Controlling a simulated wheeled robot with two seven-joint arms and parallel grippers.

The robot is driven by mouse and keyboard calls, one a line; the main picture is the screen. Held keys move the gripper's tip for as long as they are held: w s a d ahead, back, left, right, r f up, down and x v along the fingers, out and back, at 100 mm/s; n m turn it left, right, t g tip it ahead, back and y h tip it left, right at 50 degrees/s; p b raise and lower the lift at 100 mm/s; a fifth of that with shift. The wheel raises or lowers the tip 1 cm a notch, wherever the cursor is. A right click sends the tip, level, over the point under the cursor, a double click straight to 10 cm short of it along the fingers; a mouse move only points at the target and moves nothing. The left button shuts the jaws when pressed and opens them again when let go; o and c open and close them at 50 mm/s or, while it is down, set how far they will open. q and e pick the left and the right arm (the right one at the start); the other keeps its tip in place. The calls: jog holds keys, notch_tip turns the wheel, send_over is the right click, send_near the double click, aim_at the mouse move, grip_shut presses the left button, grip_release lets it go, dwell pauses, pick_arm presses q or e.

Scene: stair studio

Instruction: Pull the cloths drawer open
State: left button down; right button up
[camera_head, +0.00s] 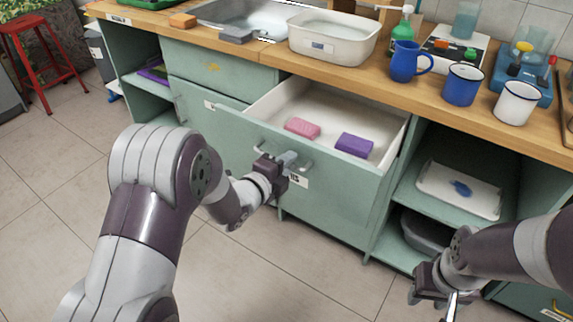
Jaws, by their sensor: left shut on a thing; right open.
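The drawer (345,190) is a green-fronted, white-lined drawer under the counter, and it stands pulled out. My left gripper (284,162) is shut on the drawer's metal handle (300,166), in front of the drawer face. My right gripper (436,292) is open and empty at the lower right, below and in front of the open shelves. Part of the handle is hidden behind the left gripper.
The wooden counter (270,57) carries a white basin (333,38), a blue jug (409,62), a blue mug (462,85) and a white mug (516,102). Open shelves to the right hold a white tray (458,190). A red stool (45,60) stands far left. The tiled floor in front is clear.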

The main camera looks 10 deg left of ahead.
pick_arm(q)
jog(key=shift+s+a, duration=0.15)
jog(key=shift+s, duration=0.25)
pick_arm(e)
jog(key=shift+s+a+f, duration=0.1)
jog(key=shift+s+a, duration=0.05)
jog(key=shift+s, duration=0.25)
pick_arm(q)
jog(key=c, duration=1.3)
grip_release()
jog(key=p+v, duration=0.2)
jog(key=v, duration=1)
jog(key=shift+s, duration=0.3)
pick_arm(e)
jog(key=shift+r, duration=0.95)
